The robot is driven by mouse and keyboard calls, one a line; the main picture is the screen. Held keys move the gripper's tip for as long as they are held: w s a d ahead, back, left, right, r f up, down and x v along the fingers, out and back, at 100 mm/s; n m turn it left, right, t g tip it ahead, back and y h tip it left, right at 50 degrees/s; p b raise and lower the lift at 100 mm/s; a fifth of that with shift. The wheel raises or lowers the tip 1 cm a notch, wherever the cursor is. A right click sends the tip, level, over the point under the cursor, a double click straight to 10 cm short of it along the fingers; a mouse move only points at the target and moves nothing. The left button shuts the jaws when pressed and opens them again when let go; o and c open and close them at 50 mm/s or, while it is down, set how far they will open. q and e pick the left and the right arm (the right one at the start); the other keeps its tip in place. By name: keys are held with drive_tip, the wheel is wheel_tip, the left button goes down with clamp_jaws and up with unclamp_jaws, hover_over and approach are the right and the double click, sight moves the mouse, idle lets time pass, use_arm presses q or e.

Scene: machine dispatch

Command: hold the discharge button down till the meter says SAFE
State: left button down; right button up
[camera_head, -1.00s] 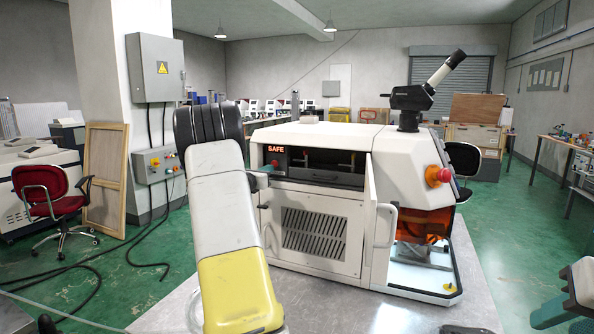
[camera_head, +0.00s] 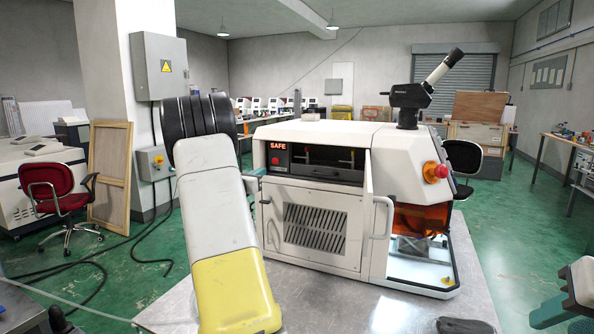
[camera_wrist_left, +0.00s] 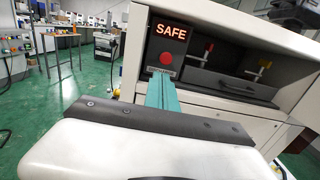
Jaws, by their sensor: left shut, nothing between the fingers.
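The meter (camera_head: 278,146) on the white machine shows SAFE in lit orange letters; it also reads SAFE in the left wrist view (camera_wrist_left: 171,31). The discharge button (camera_head: 275,160) is a round red button just below the meter, and it shows uncovered in the left wrist view (camera_wrist_left: 167,58). My left gripper (camera_head: 256,172) has teal fingers, shut and empty. Its fingertips (camera_wrist_left: 161,80) are in front of the panel and a little below the button, apart from it. My forearm hides part of the machine's left side in the head view.
The machine (camera_head: 330,133) stands on a grey table (camera_head: 330,300). Its lower door has a handle (camera_head: 383,217) that sticks out. A red knob (camera_head: 436,171) is on the right side. The open bay beside the meter holds small levers with red and yellow ends.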

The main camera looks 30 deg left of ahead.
use_arm(q)
drive_tip(key=s, duration=0.6)
drive_tip(key=shift+s+d, duration=0.2)
drive_tip(key=shift+s, duration=0.15)
